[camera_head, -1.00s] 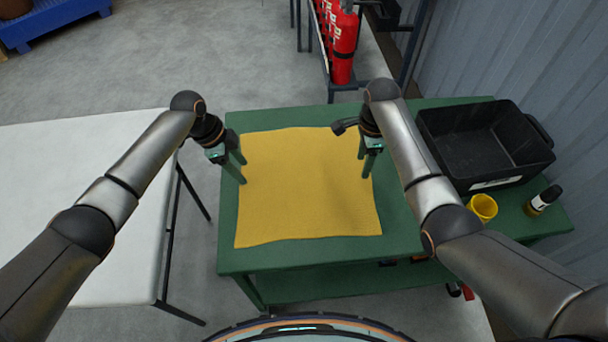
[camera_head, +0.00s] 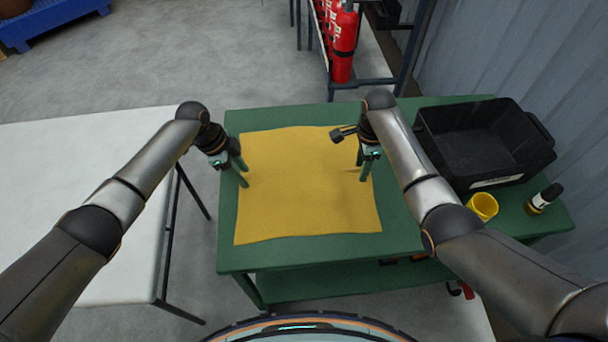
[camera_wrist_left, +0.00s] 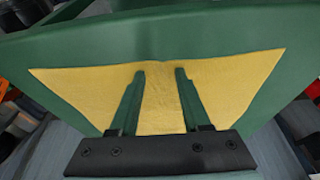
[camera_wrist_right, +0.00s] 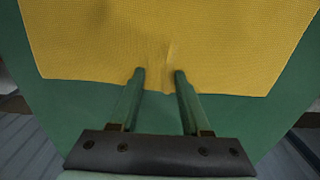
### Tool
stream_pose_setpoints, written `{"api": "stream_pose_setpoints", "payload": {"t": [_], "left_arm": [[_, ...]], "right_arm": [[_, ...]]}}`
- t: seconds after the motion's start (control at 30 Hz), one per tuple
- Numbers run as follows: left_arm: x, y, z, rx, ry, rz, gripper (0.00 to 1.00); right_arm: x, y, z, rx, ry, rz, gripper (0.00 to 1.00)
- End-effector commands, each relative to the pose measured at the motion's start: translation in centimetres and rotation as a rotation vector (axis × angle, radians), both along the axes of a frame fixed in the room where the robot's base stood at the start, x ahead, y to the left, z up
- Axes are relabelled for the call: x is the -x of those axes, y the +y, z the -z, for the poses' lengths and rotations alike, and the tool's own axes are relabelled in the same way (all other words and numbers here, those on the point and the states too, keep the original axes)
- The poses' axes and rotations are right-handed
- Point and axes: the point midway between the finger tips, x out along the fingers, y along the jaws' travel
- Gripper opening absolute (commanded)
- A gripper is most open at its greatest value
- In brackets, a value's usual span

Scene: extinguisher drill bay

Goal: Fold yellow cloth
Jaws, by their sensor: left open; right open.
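The yellow cloth (camera_head: 305,195) lies spread nearly flat on the green table, roughly square with slightly wavy edges. My left gripper (camera_head: 243,176) is open at the cloth's left edge. In the left wrist view, its fingers (camera_wrist_left: 159,72) straddle a strip of cloth with a slight ridge. My right gripper (camera_head: 362,170) is open at the right edge. In the right wrist view, a small raised crease in the cloth (camera_wrist_right: 240,40) lies between its fingertips (camera_wrist_right: 159,72). Whether the fingertips touch the cloth I cannot tell.
The green table (camera_head: 240,259) also bears a black bin (camera_head: 485,145), a yellow cup (camera_head: 482,207) and a black-and-white bottle (camera_head: 543,199) at the right. A white table (camera_head: 80,180) stands to the left. Red extinguishers (camera_head: 342,45) stand behind.

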Motion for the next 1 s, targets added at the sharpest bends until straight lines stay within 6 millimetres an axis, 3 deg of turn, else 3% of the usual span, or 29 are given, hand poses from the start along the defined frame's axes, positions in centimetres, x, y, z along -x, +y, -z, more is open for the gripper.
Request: {"api": "stream_pose_setpoints", "payload": {"t": [0.8, 1.0], "left_arm": [[0.08, 0.08, 0.12, -0.002, 0.002, 0.000, 0.00], [0.08, 0.08, 0.12, -0.002, 0.002, 0.000, 0.00]], "right_arm": [[0.05, 0.00, 0.07, 0.000, 0.001, 0.000, 0.00], [0.05, -0.01, 0.07, 0.000, 0.002, 0.000, 0.00]]}}
